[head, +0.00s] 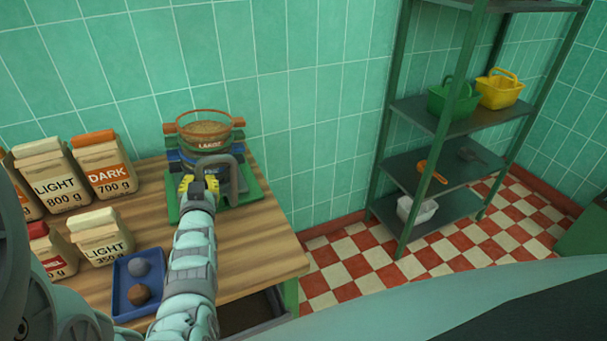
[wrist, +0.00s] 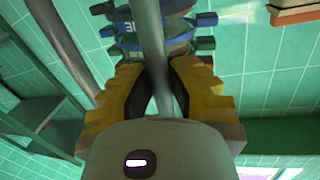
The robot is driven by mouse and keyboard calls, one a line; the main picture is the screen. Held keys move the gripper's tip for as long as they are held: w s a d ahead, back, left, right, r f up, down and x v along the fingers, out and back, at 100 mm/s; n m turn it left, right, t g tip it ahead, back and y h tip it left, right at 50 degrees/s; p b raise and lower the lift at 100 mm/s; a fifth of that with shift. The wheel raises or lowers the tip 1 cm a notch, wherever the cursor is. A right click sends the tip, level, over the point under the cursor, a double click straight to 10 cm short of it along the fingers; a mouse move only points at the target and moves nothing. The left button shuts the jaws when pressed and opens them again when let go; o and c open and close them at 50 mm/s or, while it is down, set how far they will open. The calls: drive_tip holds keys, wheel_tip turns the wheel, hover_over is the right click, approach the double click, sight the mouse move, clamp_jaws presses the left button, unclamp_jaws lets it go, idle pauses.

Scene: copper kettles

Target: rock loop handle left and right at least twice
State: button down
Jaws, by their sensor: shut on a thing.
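The grey loop handle (head: 236,168) stands at the front of a stack of sieves (head: 206,145) on a green base (head: 250,186). My gripper (head: 199,184) is at the left side of the loop. In the wrist view the yellow fingers of my gripper (wrist: 160,75) close around one grey bar of the handle (wrist: 148,35), and a second grey bar runs apart from them on the left. The stack has blue and green rings, seen beyond the fingers. A brown-rimmed top sieve holds grainy stuff. My fingers hide part of the handle.
Paper bags (head: 105,165) marked LIGHT and DARK stand at the left of the wooden table (head: 255,245). A blue tray (head: 122,304) with a grey and a brown ball lies beside my arm. A green shelf (head: 445,165) with baskets stands apart at right.

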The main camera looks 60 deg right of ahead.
drive_tip(key=c, duration=0.9)
unclamp_jaws()
drive_tip(key=v, duration=1.2)
drive_tip(key=shift+o, duration=0.2)
